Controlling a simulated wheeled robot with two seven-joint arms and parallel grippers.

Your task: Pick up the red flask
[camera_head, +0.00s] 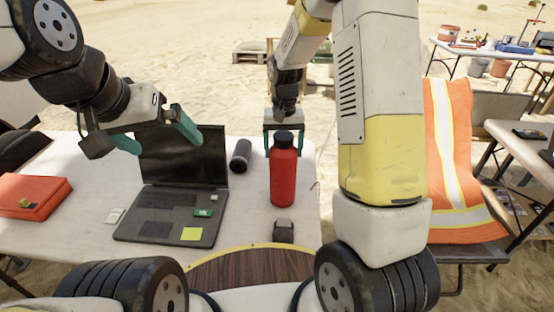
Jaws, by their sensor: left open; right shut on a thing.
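The red flask (284,178) has a black cap and stands upright at the right side of the white table, in the middle of the head view. My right gripper (283,152) reaches down behind the flask, with its teal fingers on either side of the upper part. It is shut on the flask. Whether the flask's base touches the table is hard to tell. My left gripper (158,136) is open and empty above the laptop, with its teal fingers spread apart.
An open laptop (150,228) with small notes on it stands left of the flask. A dark cylinder (241,155) lies behind it. A small dark object (284,231) sits in front of the flask. An orange case (35,196) is at far left. An orange vest (452,165) hangs at right.

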